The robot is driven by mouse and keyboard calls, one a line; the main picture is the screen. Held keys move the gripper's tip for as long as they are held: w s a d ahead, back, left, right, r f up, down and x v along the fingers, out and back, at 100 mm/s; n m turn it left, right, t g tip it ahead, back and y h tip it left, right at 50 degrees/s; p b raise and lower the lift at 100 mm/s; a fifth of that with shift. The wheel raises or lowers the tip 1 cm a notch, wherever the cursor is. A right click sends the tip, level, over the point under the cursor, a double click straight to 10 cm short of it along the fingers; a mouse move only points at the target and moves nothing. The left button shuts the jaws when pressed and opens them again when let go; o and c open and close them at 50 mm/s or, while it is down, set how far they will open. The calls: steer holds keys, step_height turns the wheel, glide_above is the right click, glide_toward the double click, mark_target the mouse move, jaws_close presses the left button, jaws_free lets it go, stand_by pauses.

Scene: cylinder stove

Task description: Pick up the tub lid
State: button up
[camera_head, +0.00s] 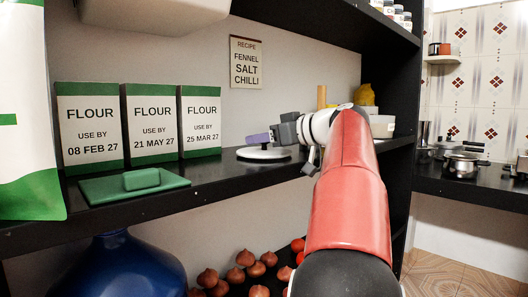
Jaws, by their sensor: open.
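Two lid-like things lie on the dark shelf, and I cannot tell for sure which is the tub lid. One is a flat green rectangular lid (128,188) with a raised green block-shaped grip, at the left in front of the flour packs. The other is a round white lid (263,154) with a purple piece (257,139) above it, mid-shelf. My gripper (272,136) is open beside the purple piece, above the white lid. I cannot tell whether it touches the purple piece. It is well to the right of the green lid. My red and white arm hides part of the shelf on the right.
Several flour packs (153,123) stand behind the green lid, and a large white and green pack (27,110) at the left edge. A white container (381,126) and a yellow item (364,95) stand behind my arm. An upper shelf (300,22) overhangs.

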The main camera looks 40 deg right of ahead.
steer(key=shift+w, duration=0.1)
steer(key=c, duration=1)
steer(key=shift+c, duration=0.2)
